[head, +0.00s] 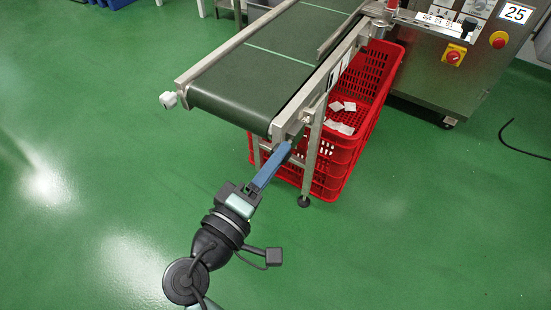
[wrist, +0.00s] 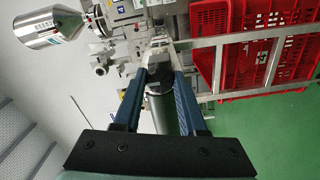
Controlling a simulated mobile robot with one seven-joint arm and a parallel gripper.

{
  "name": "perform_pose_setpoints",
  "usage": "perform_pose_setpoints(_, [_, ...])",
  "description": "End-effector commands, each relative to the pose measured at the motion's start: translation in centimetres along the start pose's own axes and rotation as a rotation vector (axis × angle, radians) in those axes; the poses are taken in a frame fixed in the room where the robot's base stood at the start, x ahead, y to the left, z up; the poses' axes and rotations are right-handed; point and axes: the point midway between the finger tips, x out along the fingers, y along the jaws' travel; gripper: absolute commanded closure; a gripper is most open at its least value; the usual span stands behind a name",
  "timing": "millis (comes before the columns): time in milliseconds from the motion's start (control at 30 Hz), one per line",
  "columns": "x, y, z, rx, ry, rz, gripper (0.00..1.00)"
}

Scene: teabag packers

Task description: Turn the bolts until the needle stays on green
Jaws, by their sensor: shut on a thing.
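My gripper (head: 287,148) is at the near right corner of the conveyor (head: 262,62), at the end of its metal side frame. In the wrist view, its blue fingers (wrist: 158,76) close in on a small part at the end of the frame, and they are shut on it. This part looks like a bolt (wrist: 158,60), but it is mostly hidden between the fingertips. In the head view the gripper covers it. No other bolt can be made out clearly. I cannot make out a needle or a green zone in either view.
A red crate (head: 345,160) with several white teabags (head: 343,128) stands under the conveyor, right of the gripper. A steel machine cabinet (head: 452,62) marked 25, with red buttons, stands at the back right. The green floor (head: 90,190) at left is free.

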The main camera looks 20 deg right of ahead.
Motion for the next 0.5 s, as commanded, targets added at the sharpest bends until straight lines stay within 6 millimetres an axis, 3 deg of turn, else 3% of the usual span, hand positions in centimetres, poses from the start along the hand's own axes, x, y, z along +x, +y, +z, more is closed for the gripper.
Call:
perform_pose_setpoints(33, [-0.09, -0.09, -0.04, -0.001, 0.001, -0.002, 0.57])
perform_pose_setpoints(200, [-0.06, -0.07, -0.03, -0.001, 0.001, -0.001, 0.29])
perform_pose_setpoints(500, [-0.16, -0.01, -0.03, -0.002, 0.001, -0.001, 0.29])
